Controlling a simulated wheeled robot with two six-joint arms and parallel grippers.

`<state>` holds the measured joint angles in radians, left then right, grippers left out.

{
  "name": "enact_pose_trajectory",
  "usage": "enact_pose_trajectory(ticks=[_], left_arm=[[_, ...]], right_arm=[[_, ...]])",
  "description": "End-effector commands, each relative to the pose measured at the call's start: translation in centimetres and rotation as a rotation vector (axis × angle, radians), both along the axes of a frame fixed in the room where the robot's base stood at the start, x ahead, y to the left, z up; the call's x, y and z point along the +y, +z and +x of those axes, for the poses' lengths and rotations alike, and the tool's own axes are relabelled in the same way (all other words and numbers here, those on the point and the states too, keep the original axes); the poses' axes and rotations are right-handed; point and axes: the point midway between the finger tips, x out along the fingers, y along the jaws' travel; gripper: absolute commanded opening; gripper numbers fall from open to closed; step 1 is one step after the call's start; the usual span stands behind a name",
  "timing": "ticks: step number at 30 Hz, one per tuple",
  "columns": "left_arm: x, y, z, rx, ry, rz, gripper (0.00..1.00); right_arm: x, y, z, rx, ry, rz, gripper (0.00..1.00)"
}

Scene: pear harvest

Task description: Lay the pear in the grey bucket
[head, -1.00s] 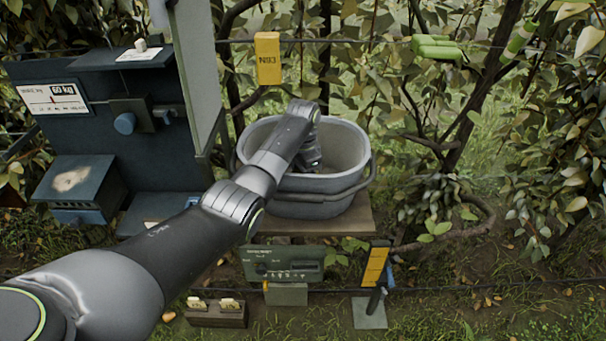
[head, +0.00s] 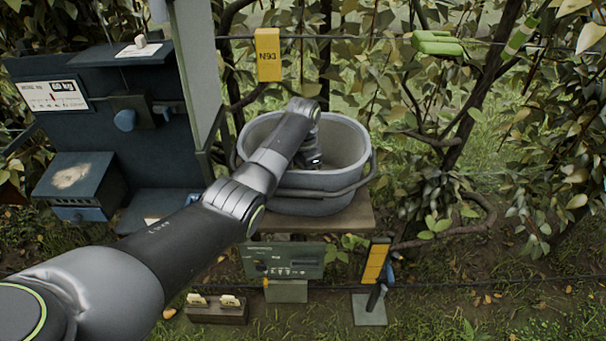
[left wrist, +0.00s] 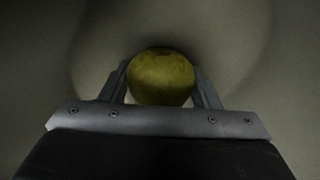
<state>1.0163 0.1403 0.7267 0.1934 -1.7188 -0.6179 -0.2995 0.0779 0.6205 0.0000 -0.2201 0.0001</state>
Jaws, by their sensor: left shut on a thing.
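The grey bucket (head: 345,150) stands on a wooden board, with its handle lowered across the front. My left arm reaches over its rim, and my left gripper (head: 314,163) is down inside it, mostly hidden by the wrist and wall. In the left wrist view, the yellow-green pear (left wrist: 161,77) sits between the two fingers of my left gripper (left wrist: 162,88), which are shut on it. The bucket's pale inside (left wrist: 255,60) surrounds it. I cannot tell whether the pear touches the bottom. My right gripper is not in view.
A dark blue weighing stand (head: 60,140) with a pale upright panel is left of the bucket. A yellow tag (head: 268,55) hangs on a wire behind it. A green panel (head: 284,261) and a yellow-black post (head: 375,262) stand below in front. Branches crowd the right.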

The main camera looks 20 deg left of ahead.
Motion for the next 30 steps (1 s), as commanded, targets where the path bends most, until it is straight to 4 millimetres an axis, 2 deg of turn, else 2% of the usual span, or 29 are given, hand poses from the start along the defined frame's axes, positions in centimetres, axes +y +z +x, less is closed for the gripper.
enact_pose_trajectory(ticks=[9,10,15,24,30], left_arm=[[0.0,-0.4,0.0,0.0,0.0,0.0,0.29],[0.0,-0.3,0.0,0.0,0.0,0.0,0.6],[0.0,-0.3,0.0,0.0,0.0,0.0,0.81],[0.0,-0.2,0.0,0.001,0.0,0.0,0.81],[-0.1,1.5,0.1,0.0,0.001,0.0,0.81]], right_arm=[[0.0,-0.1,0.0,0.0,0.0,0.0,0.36],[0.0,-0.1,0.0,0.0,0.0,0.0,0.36],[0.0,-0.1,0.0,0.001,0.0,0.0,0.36],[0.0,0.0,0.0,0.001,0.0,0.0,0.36],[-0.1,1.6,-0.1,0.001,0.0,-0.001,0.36]])
